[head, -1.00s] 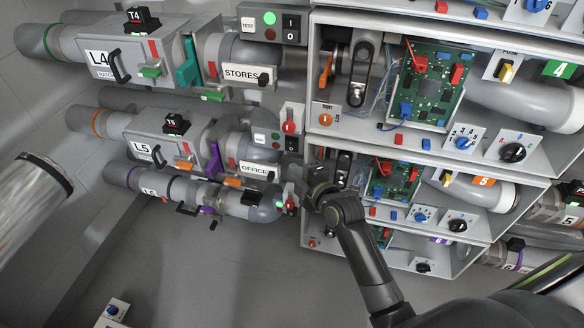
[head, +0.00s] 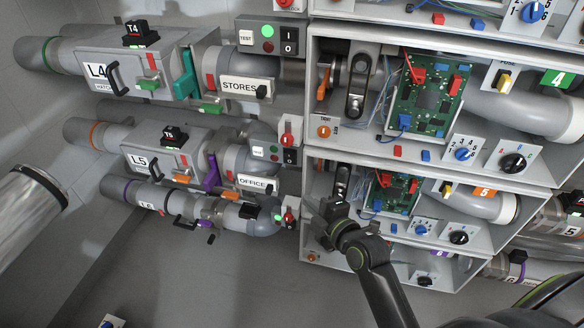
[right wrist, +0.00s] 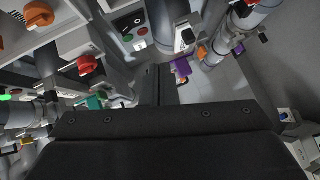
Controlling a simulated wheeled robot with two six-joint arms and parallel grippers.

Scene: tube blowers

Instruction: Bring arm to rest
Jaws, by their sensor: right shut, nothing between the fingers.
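My right arm comes in from the lower right in the head view. Its gripper (head: 322,212) is in front of the lower part of the rack, just right of a red-knobbed switch (head: 289,215). In the right wrist view the fingers (right wrist: 158,84) are together with nothing between them, and the dark gripper body fills the lower middle. The gripper looks apart from the switches, though the head view does not show the gap clearly. My left gripper is not in view.
Rack bays with circuit boards (head: 432,98) and dials (head: 512,162) stand behind and right of my arm. Labelled pipe units, L4 (head: 97,72) and L5 (head: 140,160), line the left wall. A clear tube (head: 25,205) is at far left. Open floor (head: 220,280) lies below.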

